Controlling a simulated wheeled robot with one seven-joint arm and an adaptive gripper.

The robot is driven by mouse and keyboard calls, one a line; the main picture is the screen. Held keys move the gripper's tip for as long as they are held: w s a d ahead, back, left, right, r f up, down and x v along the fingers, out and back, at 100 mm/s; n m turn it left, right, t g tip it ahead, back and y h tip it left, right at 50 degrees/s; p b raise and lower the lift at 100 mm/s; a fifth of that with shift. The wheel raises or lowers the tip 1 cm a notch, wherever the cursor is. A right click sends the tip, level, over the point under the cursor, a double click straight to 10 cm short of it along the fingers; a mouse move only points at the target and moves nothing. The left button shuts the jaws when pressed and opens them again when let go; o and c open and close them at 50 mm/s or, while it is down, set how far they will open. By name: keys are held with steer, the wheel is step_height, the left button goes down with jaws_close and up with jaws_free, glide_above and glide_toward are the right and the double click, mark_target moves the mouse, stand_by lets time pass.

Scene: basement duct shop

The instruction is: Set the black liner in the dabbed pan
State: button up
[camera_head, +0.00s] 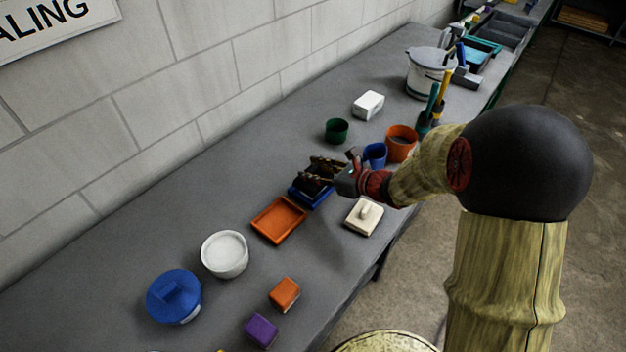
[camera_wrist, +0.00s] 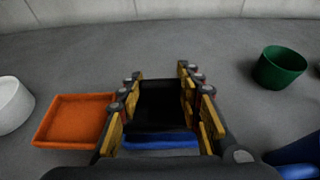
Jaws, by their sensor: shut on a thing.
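My gripper (camera_head: 322,171) is shut on the black liner, with its tan fingers on either side. The black liner (camera_wrist: 160,102) shows between the fingers in the wrist view and is mostly hidden by them in the head view. A blue pan (camera_head: 306,197) lies directly under the gripper, and its blue edge (camera_wrist: 161,139) shows below the liner in the wrist view. I cannot tell whether the liner touches the pan's floor. An orange pan (camera_head: 278,220) lies beside it on the left, also in the wrist view (camera_wrist: 72,121), and looks empty. No dab is visible in either pan.
A green cup (camera_head: 337,130), a blue cup (camera_head: 375,155), an orange pot (camera_head: 402,143) and a white block (camera_head: 368,105) stand behind. A cream lidded box (camera_head: 364,217) sits in front. A white bowl (camera_head: 225,254) and a blue lidded tub (camera_head: 174,297) stand left.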

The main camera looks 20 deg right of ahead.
steer(key=shift+w+f+b, duration=0.2)
steer(key=shift+f+b, duration=0.3)
steer(key=shift+f, duration=0.45)
steer(key=shift+w+f+b, duration=0.15)
steer(key=shift+f+b, duration=0.3)
steer(key=shift+f, duration=0.5)
steer(key=shift+f, duration=0.15)
steer(key=o, duration=1.1)
steer(key=shift+o, duration=0.2)
